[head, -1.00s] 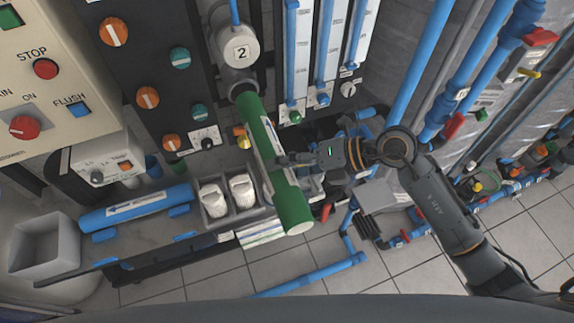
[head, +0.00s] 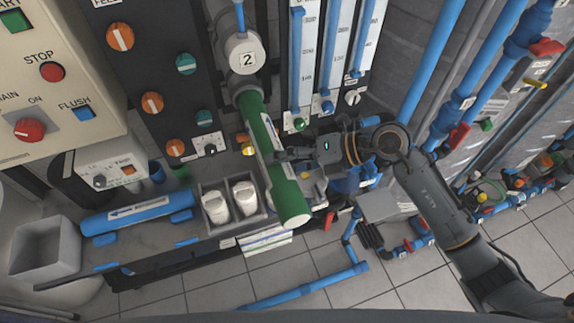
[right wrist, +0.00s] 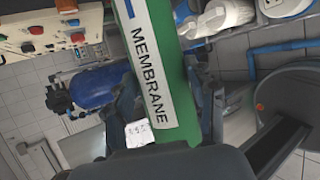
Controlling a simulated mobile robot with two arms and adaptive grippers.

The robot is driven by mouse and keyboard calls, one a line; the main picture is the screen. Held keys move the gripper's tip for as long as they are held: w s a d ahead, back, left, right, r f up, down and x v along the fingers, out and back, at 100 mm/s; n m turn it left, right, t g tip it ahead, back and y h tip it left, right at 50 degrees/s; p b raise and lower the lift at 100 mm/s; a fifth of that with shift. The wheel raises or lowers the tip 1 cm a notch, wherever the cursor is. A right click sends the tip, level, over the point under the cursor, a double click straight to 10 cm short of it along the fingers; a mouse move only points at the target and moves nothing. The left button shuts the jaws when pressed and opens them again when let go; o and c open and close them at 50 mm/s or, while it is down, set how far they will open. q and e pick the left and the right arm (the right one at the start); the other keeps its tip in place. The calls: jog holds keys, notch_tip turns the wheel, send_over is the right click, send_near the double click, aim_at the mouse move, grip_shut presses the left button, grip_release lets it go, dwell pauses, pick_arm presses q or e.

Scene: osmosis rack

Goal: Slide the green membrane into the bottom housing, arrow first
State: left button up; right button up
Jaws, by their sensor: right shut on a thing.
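The green membrane (head: 274,167) is a long green tube with a white label. In the head view its far end meets the mouth of the grey housing marked 2 (head: 244,78), and its near end points toward me. How deep the far end sits inside is hidden. My right gripper (head: 287,156) is shut on the membrane around its middle, from the right side. In the right wrist view the membrane (right wrist: 160,75) runs between the fingers, with the word MEMBRANE readable on its label. No arrow is readable on it. My left gripper is not in view.
A blue tube with an arrow label (head: 137,211) lies on the bench at left. A grey bin with white bottles (head: 232,221) stands just left of the membrane's near end. An empty grey tray (head: 45,250) is at far left. Flow meters (head: 299,65) rise right of the housing.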

aim_at(267, 116)
jog(key=shift+w+a+b, duration=0.35)
jog(key=shift+w+a, duration=0.05)
jog(key=shift+w, duration=0.75)
jog(key=shift+w+a+b, duration=0.35)
jog(key=shift+w, duration=0.85)
jog(key=shift+w+a+b, duration=0.35)
jog(key=shift+w+a, duration=0.05)
jog(key=shift+w, duration=0.75)
jog(key=shift+w+a+b, duration=0.35)
jog(key=shift+w+b, duration=0.2)
jog(key=shift+w, duration=0.45)
jog(key=shift+w+a+b, duration=0.35)
jog(key=shift+w+b, duration=0.15)
jog(key=shift+w, duration=0.55)
jog(key=shift+w+a+b, duration=0.35)
jog(key=shift+w+b, duration=0.2)
jog(key=shift+w, duration=0.55)
jog(key=o, duration=1.4)
jog(key=shift+c, duration=0.2)
jog(key=shift+d, duration=0.15)
